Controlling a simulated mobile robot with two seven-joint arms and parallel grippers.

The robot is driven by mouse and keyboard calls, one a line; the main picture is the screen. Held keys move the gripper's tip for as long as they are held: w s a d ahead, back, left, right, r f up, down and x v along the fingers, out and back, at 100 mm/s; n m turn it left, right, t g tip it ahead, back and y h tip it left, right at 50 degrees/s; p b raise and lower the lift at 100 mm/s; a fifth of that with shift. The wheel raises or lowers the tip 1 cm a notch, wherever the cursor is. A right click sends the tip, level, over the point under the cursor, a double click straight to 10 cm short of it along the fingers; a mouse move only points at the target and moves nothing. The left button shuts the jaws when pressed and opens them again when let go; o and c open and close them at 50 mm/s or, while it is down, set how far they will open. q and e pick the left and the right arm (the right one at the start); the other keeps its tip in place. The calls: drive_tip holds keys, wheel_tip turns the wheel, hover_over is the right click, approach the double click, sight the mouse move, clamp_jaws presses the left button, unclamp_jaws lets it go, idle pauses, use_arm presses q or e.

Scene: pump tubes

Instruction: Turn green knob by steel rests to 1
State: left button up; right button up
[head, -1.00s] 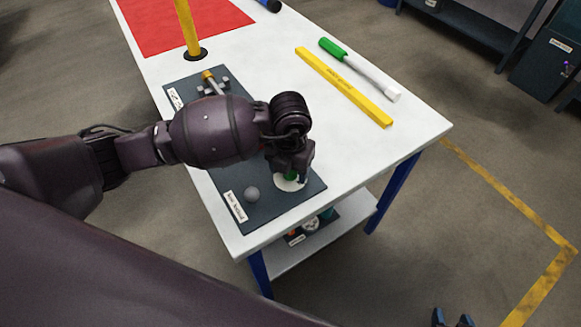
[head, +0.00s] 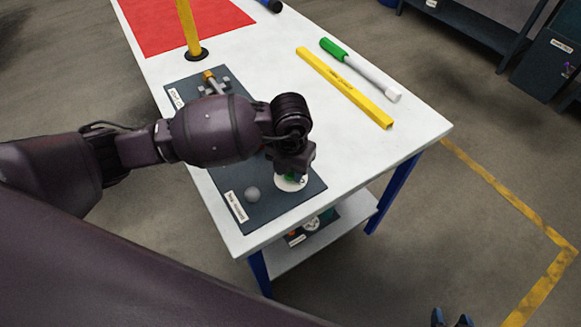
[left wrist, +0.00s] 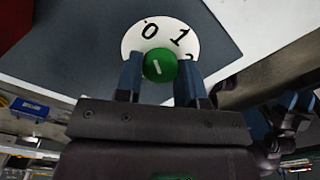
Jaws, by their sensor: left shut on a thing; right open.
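The green knob (left wrist: 160,65) sits on a round white dial (left wrist: 133,43) marked 0, 1 and, partly hidden, 2. My left gripper (left wrist: 158,76) has a finger on each side of the knob and is shut on it. The knob's short white mark slants, its upper end leaning toward the 1. In the head view, the knob (head: 289,177) is mostly hidden under my left gripper (head: 292,172). The steel rests (head: 216,84) stand farther back on the same dark panel (head: 235,178). My right gripper (head: 452,318) is open and empty at the bottom edge, away from the table.
A yellow bar (head: 345,88) and a green-and-white tool (head: 360,69) lie on the white table (head: 390,150).

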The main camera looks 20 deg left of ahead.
use_arm(q)
drive_tip(key=m, duration=0.5)
drive_tip(key=shift+r+m, duration=0.1)
drive_tip(key=shift+m, duration=0.2)
drive_tip(key=m, duration=0.5)
drive_tip(key=shift+w+m, duration=0.1)
drive_tip(key=shift+m, duration=0.2)
drive_tip(key=o, duration=0.9)
wheel_tip(320, 180, up, 11)
drive_tip(key=shift+f+p, duration=0.15)
drive_tip(key=shift+p, duration=0.5)
